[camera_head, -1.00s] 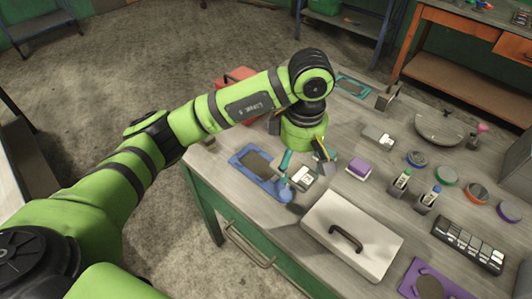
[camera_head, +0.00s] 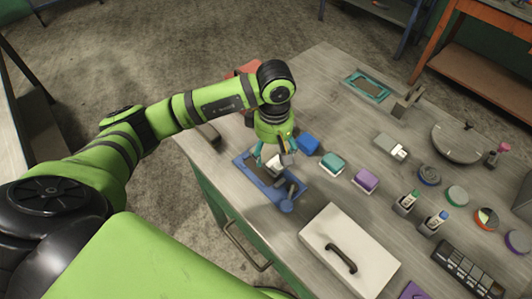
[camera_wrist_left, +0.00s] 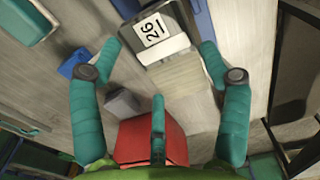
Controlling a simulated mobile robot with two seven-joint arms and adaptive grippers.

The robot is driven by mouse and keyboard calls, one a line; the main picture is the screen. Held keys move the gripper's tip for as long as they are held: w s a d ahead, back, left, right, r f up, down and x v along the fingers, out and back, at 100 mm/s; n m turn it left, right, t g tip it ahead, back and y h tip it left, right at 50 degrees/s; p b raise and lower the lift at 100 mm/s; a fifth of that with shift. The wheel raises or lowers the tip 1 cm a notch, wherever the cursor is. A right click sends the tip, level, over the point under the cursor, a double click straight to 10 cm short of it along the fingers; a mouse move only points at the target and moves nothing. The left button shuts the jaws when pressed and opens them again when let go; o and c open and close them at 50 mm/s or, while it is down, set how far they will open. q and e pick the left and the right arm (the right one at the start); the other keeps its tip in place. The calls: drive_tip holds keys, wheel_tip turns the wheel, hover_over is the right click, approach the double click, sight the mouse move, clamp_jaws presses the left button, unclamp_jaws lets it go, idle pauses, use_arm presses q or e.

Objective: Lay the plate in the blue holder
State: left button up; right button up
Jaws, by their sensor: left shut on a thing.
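The plate (camera_head: 275,162) is a small grey piece with a white label. In the left wrist view the plate (camera_wrist_left: 165,48) shows its label reading 26, between the teal fingers. My left gripper (camera_head: 275,157) is shut on it, above the blue holder. The blue holder (camera_head: 262,191) is a shallow blue frame with a dark inside and a round blue knob at its near end. The gripper and plate hide part of the holder. I cannot tell whether the plate touches it. My right gripper is not in view.
Blue (camera_head: 309,143), teal (camera_head: 332,163) and purple (camera_head: 366,180) blocks stand right of the holder. A white box lid with a black handle (camera_head: 348,250) lies nearer. A similar labelled piece (camera_head: 392,146) and a teal frame (camera_head: 366,86) lie farther back. A red object (camera_wrist_left: 150,140) shows beside the holder area.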

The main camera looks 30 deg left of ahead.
sight(267, 152)
use_arm(q)
drive_tip(key=shift+a+f, duration=0.25)
drive_tip(key=shift+a, duration=0.3)
drive_tip(key=shift+a+f+p, duration=0.3)
drive_tip(key=shift+f, duration=0.1)
wheel_tip(267, 152, down, 3)
drive_tip(key=shift+s+f+p, duration=0.1)
drive_tip(key=shift+p, duration=0.6)
drive_tip(key=shift+f, duration=0.3)
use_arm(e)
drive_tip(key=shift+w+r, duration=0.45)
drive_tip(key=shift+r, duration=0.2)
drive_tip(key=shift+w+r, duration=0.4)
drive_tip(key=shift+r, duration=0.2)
use_arm(q)
drive_tip(key=shift+f, duration=0.1)
drive_tip(key=o, duration=1.7)
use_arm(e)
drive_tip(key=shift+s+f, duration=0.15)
